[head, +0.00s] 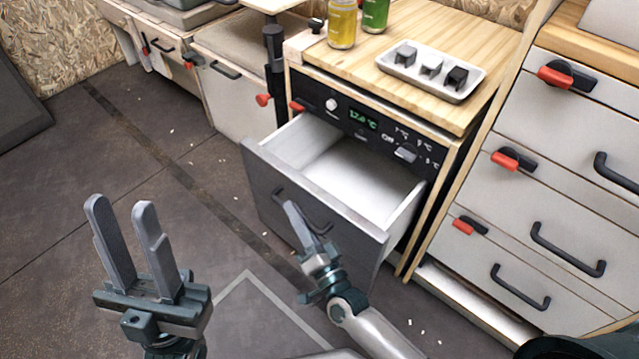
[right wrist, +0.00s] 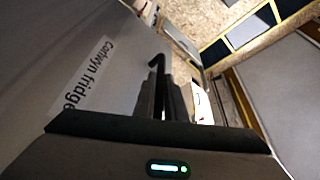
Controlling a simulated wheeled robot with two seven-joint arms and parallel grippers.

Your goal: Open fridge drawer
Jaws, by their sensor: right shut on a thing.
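The fridge drawer (head: 268,205) has a dark grey front and a white interior, and it stands pulled out from the cabinet below the control panel. It looks empty. Its front carries a black bar handle (head: 316,222). My right gripper (head: 293,210) is at this handle and shut on it. In the right wrist view the handle (right wrist: 156,75) rises between the fingers, beside a drawer front labelled "Corlwyn fridge" (right wrist: 95,78). My left gripper (head: 122,215) is open and empty over the floor, left of the drawer and apart from it.
A wooden counter (head: 395,35) above the fridge holds a yellow can (head: 342,24), a green can (head: 375,14) and a white tray (head: 431,74) with small blocks. White drawers (head: 530,190) with red latches stand at the right.

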